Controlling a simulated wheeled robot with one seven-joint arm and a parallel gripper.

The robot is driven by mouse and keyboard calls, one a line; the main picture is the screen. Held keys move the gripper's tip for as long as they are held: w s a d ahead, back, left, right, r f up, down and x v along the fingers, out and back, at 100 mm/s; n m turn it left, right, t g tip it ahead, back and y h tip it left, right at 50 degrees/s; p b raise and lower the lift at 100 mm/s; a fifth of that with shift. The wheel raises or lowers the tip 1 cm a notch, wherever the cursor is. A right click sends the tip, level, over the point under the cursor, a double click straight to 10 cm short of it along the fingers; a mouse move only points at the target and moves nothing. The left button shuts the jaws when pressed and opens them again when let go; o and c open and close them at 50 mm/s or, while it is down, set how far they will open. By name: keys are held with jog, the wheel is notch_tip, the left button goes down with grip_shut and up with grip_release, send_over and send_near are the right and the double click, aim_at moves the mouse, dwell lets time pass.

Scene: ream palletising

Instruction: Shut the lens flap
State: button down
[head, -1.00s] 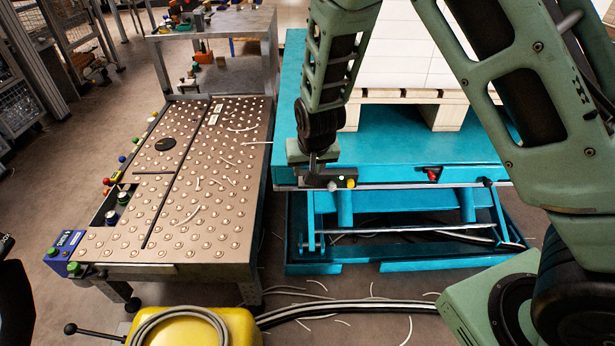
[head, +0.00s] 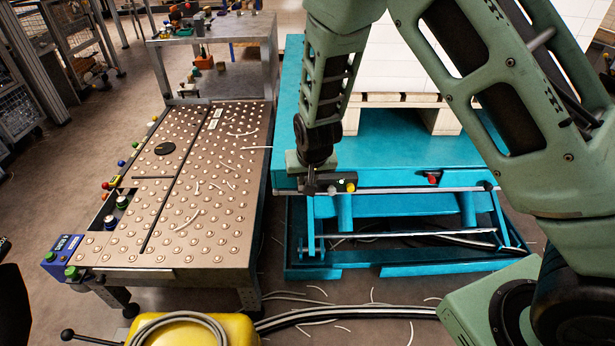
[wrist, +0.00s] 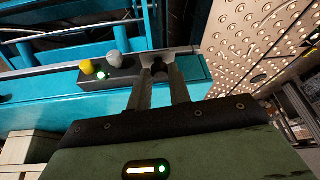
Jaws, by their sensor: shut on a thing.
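A dark control box (head: 340,183) sits on the near edge of the turquoise lift table (head: 400,150). It carries a yellow knob (head: 350,188) and a grey knob. In the wrist view the box (wrist: 128,72) also shows a lit green light (wrist: 101,76) beside its yellow knob (wrist: 86,66) and grey knob (wrist: 115,59). My gripper (wrist: 160,62) is at the end of the box beside the grey knob, its fingers closed on a small dark piece, seemingly the lens flap (wrist: 158,69). The fingers hide much of it, and its angle cannot be told. In the head view my gripper (head: 311,184) is small and partly hidden.
White stacked blocks on a pallet (head: 441,118) stand on the lift table. A studded steel table (head: 190,190) is at left, with a gap between. A yellow case (head: 225,325) and cables (head: 350,313) lie on the floor in front.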

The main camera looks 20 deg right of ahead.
jog(key=shift+s+f, duration=0.1)
notch_tip(320, 180, down, 10)
jog(key=n+t+h+b, duration=0.1)
jog(key=t+h+b, duration=0.4)
jog(key=t+b, duration=1.3)
jog(key=shift+s+f+t+b, duration=0.2)
jog(key=shift+t+b, duration=0.1)
jog(key=shift+b, duration=3.35)
jog(key=shift+w, duration=0.15)
jog(key=shift+r, duration=0.1)
